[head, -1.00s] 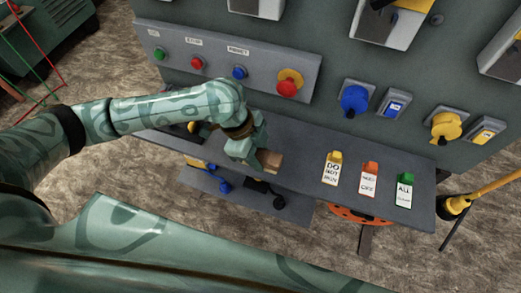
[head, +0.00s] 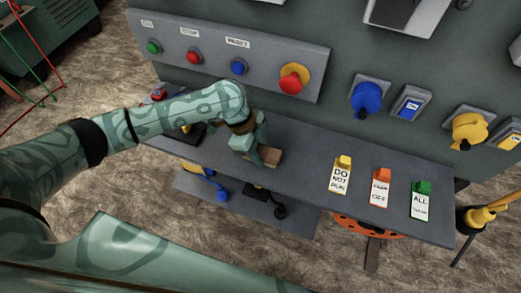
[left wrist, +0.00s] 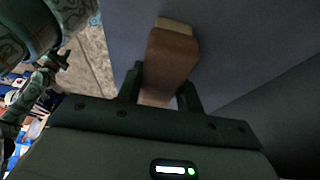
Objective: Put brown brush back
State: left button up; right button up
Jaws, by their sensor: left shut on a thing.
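The brown brush shows as a brown wooden block (left wrist: 172,58) between the fingers of my left gripper in the left wrist view. My left gripper (left wrist: 160,88) is shut on it. In the head view the left gripper (head: 256,155) is low over the grey shelf (head: 310,165), with the brown brush (head: 269,156) at its fingertips. The brush is at or just above the shelf surface; I cannot tell whether it touches. The gripper hides part of the brush. My right gripper is not in view.
Yellow, orange and green tags (head: 342,174) (head: 381,187) (head: 421,200) stand on the shelf to the right. Push buttons (head: 238,67) and a blue knob (head: 367,98) are on the panel behind. A lower shelf (head: 300,218) holds small items. The shelf between brush and tags is clear.

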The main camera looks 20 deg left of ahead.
pick_arm(q)
jog(key=o, duration=0.9)
jog(key=shift+f, duration=0.1)
jog(key=p+v, duration=0.4)
jog(key=v, duration=0.8)
jog(key=shift+p, duration=0.3)
jog(key=shift+d, duration=0.1)
